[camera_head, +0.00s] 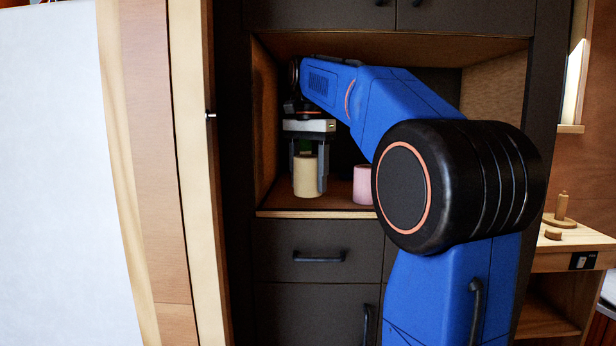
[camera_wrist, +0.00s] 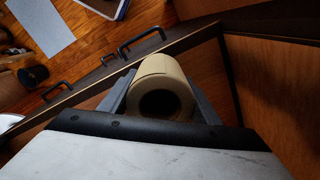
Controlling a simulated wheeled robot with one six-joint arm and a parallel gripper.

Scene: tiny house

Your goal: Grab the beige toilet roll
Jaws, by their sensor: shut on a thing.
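The beige toilet roll (camera_head: 306,176) stands upright in the left part of the open cabinet niche. My gripper (camera_head: 309,182) points down over it, with one finger on each side, and is shut on the roll. In the wrist view the roll (camera_wrist: 160,88) sits between the two fingers (camera_wrist: 162,100), its dark core hole facing the camera. Whether the roll's bottom touches the shelf I cannot tell for sure.
A pink roll (camera_head: 363,185) stands on the niche shelf (camera_head: 330,208) to the right, partly hidden by my arm. The niche's left wall (camera_head: 267,130) is close to my gripper. Drawers with black handles (camera_head: 320,257) lie below. A wooden side table (camera_head: 575,238) stands at right.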

